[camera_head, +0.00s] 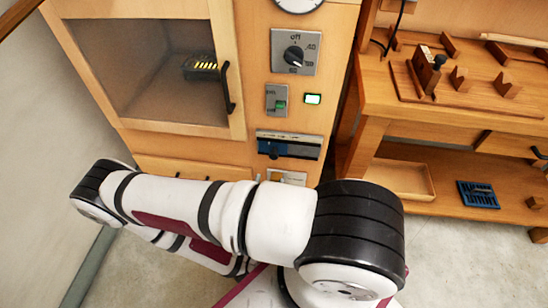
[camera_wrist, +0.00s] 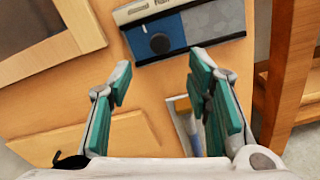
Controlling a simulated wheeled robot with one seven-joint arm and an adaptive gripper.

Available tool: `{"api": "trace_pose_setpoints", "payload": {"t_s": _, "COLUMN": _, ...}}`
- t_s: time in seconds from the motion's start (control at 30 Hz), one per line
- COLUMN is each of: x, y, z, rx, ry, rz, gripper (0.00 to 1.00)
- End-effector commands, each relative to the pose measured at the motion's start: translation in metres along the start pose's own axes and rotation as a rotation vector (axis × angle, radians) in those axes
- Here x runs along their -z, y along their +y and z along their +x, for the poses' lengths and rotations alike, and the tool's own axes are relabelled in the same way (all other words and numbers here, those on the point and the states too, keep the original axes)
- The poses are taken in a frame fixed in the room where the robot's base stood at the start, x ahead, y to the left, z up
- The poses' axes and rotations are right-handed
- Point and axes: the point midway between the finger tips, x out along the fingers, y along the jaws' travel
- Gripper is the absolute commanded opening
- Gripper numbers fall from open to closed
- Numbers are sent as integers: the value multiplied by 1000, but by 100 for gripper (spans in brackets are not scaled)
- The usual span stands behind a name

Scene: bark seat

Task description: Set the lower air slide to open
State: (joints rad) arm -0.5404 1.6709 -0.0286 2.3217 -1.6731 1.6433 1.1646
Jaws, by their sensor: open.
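The air slide (camera_head: 289,146) is a horizontal strip on the front of the wooden cabinet, below the switch. In the wrist view the slide (camera_wrist: 214,21) is blue at the left and grey at the right. Its dark round knob (camera_wrist: 160,42) sits left of the middle, in the blue part. The label above it is cut off. My gripper (camera_wrist: 159,68) is open and empty, its teal-padded fingers spread below the slide, with the knob between them in the picture and apart from both. In the head view my arm hides my gripper.
A glass door (camera_head: 150,65) with a black handle (camera_head: 229,88) is at left. A plate (camera_head: 287,177) lies below the slide, partly hidden. A workbench (camera_head: 460,120) stands at right.

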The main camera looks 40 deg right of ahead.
Motion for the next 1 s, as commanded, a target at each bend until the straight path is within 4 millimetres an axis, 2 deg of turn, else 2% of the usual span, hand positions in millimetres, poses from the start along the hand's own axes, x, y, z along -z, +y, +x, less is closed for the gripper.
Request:
{"api": "trace_pose_setpoints", "payload": {"t_s": 0.3, "x": 0, "y": -2, "z": 64, "rx": 5, "ry": -4, "rz": 0, "gripper": 45}}
{"api": "trace_pose_setpoints", "payload": {"t_s": 0.5, "x": 0, "y": -1, "z": 96, "rx": 4, "ry": -2, "rz": 1, "gripper": 45}}
{"api": "trace_pose_setpoints", "payload": {"t_s": 0.7, "x": 0, "y": -1, "z": 112, "rx": 3, "ry": -2, "rz": 0, "gripper": 45}}
{"api": "trace_pose_setpoints", "payload": {"t_s": 1.0, "x": -1, "y": -1, "z": 115, "rx": 2, "ry": -1, "rz": -1, "gripper": 45}}
